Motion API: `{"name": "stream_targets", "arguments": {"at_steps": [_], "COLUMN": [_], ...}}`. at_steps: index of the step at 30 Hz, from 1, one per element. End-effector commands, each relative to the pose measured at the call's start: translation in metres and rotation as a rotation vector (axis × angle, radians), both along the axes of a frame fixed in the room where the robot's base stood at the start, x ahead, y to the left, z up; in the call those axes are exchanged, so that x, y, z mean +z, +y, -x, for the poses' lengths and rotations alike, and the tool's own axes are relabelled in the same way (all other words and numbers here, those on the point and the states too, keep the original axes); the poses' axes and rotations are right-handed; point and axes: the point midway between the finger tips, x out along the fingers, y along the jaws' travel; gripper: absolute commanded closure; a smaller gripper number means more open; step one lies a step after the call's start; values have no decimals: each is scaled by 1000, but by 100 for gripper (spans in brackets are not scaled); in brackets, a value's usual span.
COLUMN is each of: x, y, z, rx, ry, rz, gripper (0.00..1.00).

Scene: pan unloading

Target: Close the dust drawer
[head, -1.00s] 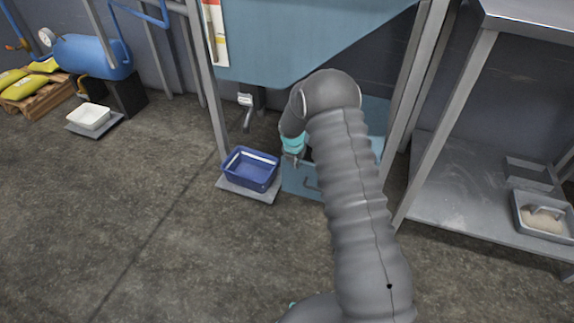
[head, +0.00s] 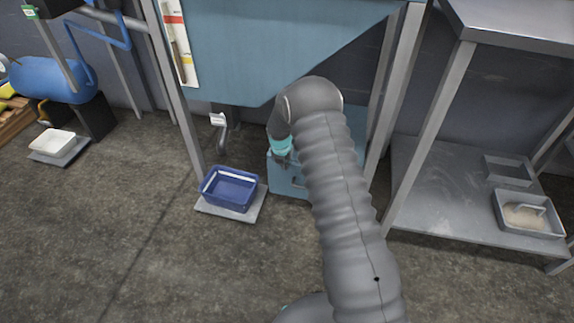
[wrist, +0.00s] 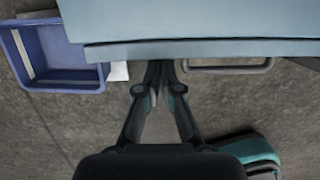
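The dust drawer (head: 282,187) is a blue-grey box low under the blue hopper (head: 265,45), partly hidden by my arm. Its front carries a bar handle (head: 298,182). In the wrist view the drawer front (wrist: 200,48) spans the top, with the handle (wrist: 228,69) just right of my fingers. My gripper (wrist: 161,68) looks shut and empty, its fingertips at the drawer front's edge, left of the handle. They appear to press on it, though contact is hard to see. In the head view my gripper (head: 282,160) is at the drawer, its tips mostly hidden. How far the drawer stands out is unclear.
A blue bin (head: 231,190) sits on a plate left of the drawer. A hopper leg (head: 180,95) stands behind it. A metal rack (head: 425,200) with a tray (head: 527,215) is at right. The floor in front at left is clear.

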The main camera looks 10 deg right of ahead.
Motion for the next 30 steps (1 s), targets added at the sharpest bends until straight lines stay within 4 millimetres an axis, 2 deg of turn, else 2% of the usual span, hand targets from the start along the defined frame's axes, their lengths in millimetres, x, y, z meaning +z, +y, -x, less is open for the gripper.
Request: {"name": "stream_targets", "arguments": {"at_steps": [1,7,14,24,30], "x": [4,5,3,69,91], "y": [2,6,20,17,19], "z": [-8,-3,26,41,48], "rx": [5,8,9,-6,-6], "ry": [-22,-21,-7,-7,-4], "rz": [-3,-3,-1,-1,0], "gripper": [100,100,100,100,100]}}
